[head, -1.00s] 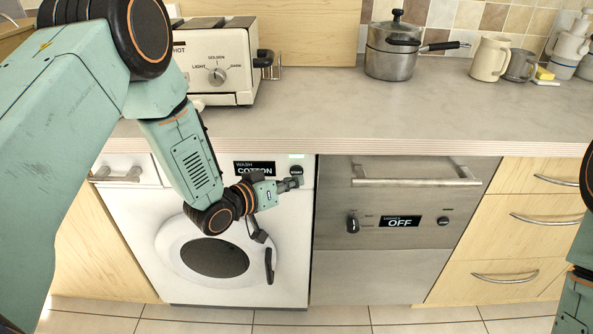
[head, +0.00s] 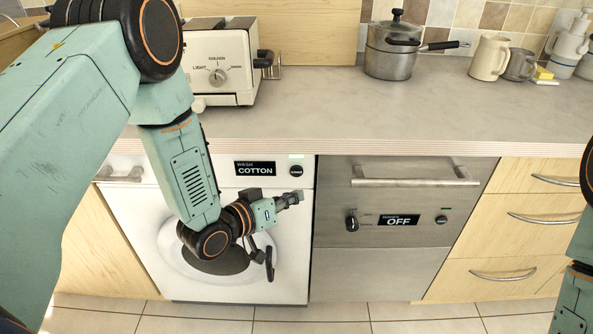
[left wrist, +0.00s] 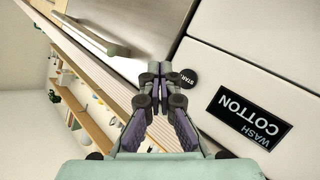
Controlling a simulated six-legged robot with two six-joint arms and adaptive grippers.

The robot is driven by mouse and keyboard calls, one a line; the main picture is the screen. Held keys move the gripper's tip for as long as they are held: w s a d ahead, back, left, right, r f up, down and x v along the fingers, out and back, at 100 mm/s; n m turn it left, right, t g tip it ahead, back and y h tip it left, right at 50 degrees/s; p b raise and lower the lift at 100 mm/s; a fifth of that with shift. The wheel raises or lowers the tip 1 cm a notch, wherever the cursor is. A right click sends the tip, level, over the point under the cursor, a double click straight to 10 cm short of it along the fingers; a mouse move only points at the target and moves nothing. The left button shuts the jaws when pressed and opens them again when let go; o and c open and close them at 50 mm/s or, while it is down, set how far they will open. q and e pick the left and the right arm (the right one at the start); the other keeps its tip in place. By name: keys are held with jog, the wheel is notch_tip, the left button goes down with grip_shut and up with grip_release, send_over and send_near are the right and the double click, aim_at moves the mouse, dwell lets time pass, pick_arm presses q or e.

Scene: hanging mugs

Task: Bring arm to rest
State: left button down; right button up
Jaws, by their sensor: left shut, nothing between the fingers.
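My left gripper (head: 290,199) is shut and empty, held in front of the white washing machine (head: 289,262). In the head view it is below the machine's round start button (head: 296,171) and right of the "WASH COTTON" display (head: 255,169). In the left wrist view the closed fingertips (left wrist: 160,68) point ahead, with the start button (left wrist: 188,78) just beside them in the picture. The left forearm and wrist hide part of the washer's round door (head: 175,262). My right arm (head: 577,300) shows only at the right edge, and its gripper is out of the picture.
A steel dishwasher (head: 380,275) with a bar handle (head: 415,176) stands right of the washer. The counter (head: 340,115) above holds a toaster (head: 222,72), a pot (head: 388,62) and two mugs (head: 488,58). Wooden drawers (head: 515,235) are at the right.

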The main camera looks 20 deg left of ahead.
dwell(0.6)
pick_arm(q)
jog(key=s+a+f+g+y, duration=0.4)
jog(key=s+f+g, duration=0.2)
jog(key=s+f, duration=0.7)
jog(key=s+a+f+g+y, duration=0.1)
jog(key=s+f+g, duration=0.1)
jog(key=s, duration=0.9)
jog(key=s+a+f+g+y, duration=0.1)
jog(key=s+g, duration=0.4)
jog(key=s, duration=0.7)
jog(key=shift+a+f+y, duration=0.15)
jog(key=shift+f+y, duration=0.15)
jog(key=shift+f, duration=0.1)
